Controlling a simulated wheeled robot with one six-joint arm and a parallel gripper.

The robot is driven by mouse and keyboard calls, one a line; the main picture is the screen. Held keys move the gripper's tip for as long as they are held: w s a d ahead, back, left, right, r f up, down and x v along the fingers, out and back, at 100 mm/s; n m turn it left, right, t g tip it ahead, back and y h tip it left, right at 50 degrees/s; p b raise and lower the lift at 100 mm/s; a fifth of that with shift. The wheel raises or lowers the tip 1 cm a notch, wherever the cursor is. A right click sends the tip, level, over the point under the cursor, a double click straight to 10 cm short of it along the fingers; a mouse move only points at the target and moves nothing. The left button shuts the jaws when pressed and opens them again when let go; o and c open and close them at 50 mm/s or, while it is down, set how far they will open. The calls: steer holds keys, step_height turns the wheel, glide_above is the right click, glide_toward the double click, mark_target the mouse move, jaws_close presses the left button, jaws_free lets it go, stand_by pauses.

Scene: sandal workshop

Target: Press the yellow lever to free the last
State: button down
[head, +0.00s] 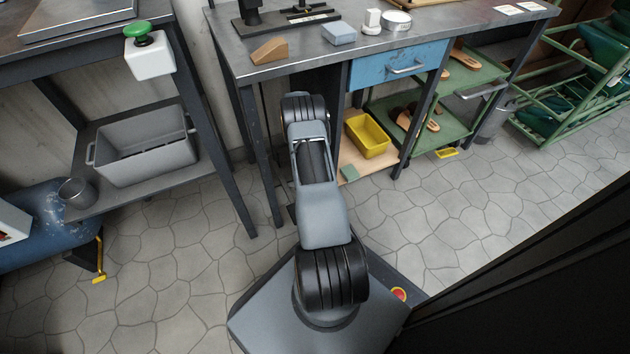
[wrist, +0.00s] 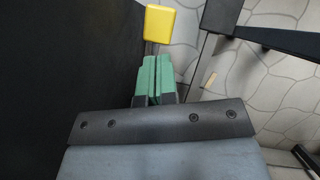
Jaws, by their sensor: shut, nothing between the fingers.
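In the wrist view a yellow lever pad (wrist: 160,23) on a thin dark stem shows just past my fingertips. My gripper (wrist: 156,62) has two green fingers, closed together and empty. A small gap shows in the picture between the fingertips and the pad; I cannot tell their distance in depth. In the head view my arm reaches to the workbench, and its own links hide my gripper and this pad. I cannot make out a clamped last in either view.
The workbench (head: 230,55) has a blue drawer (head: 375,72). A yellow bin (head: 367,136) sits on its lower shelf, right of my arm. A grey crate (head: 145,150) is on the left shelf. Stone floor (head: 440,215) is open at right.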

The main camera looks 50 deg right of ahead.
steer(key=shift+w, duration=0.1)
stand_by(0.3)
steer(key=shift+b+x, duration=0.65)
steer(key=shift+x, duration=2.85)
steer(key=shift+f, duration=1.4)
steer(key=w, duration=0.1)
steer(key=w+r, duration=0.1)
steer(key=w, duration=0.1)
steer(key=p+v, duration=0.4)
steer(key=v, duration=0.9)
steer(key=shift+r, duration=0.4)
